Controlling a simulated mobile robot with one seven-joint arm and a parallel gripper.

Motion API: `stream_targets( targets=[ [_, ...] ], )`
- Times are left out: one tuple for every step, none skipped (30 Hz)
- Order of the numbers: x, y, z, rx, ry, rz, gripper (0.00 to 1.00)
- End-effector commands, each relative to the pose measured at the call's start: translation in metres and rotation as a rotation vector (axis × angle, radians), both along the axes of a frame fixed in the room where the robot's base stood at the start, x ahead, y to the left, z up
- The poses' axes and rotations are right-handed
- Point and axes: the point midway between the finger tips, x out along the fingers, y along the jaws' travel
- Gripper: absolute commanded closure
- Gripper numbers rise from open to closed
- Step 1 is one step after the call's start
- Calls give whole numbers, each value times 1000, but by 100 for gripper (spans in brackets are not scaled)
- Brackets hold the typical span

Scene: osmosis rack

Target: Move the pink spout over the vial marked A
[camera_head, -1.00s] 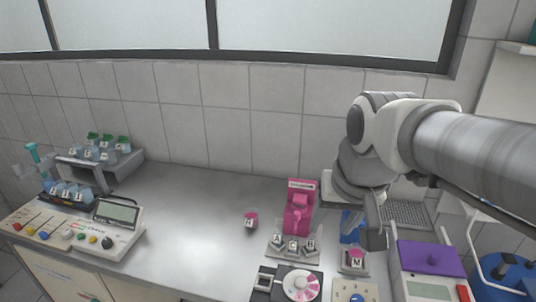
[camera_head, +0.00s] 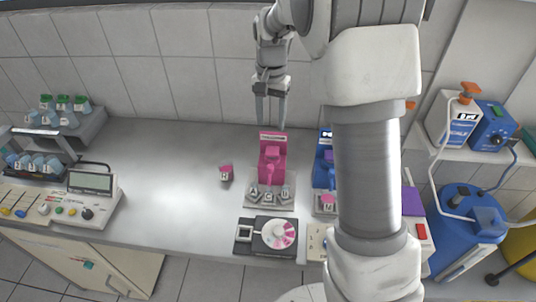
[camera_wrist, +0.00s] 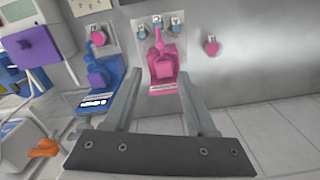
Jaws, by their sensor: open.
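The pink dispenser (camera_head: 268,166) stands on the bench behind a grey tray with several small vials. Its pink spout (camera_head: 273,153) points forward over the tray; I cannot tell exactly which vial it is above. The vial whose label looks like A (camera_head: 253,192) is the leftmost in the tray; the middle vial (camera_head: 268,198) and right vial (camera_head: 287,193) have other labels. My gripper (camera_head: 270,123) is open and empty, pointing down just behind and above the dispenser. In the wrist view the dispenser (camera_wrist: 162,70) shows between and beyond my fingertips (camera_wrist: 160,76).
A blue dispenser (camera_head: 322,172) stands close on the right, partly hidden by my arm. A loose pink-capped vial (camera_head: 226,173) is to the left. A black device with a dial (camera_head: 266,238) lies in front. The bench (camera_head: 170,165) further left is clear.

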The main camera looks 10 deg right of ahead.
Motion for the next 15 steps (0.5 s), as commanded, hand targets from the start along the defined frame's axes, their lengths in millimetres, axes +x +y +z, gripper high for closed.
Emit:
stream_targets(
  targets=[
    [0,0,-5,0,4,-1,44],
    [0,0,-9,0,4,-1,44],
    [-1,0,-14,1,4,-1,44],
    [-1,0,-19,0,5,-1,44],
    [-1,0,-25,0,5,-1,44],
    [-1,0,-33,0,6,-1,44],
    [-1,0,-39,0,6,-1,44],
    [-1,0,-46,0,6,-1,44],
    [-2,0,-55,0,6,-1,44],
    [-2,0,-62,1,7,-1,44],
    [-2,0,-68,1,7,-1,44],
    [-1,0,-77,0,6,-1,44],
    [-1,0,-83,0,6,-1,44],
    [-2,0,-90,0,6,-1,44],
    [-2,0,-99,0,7,-1,44]
  ],
)
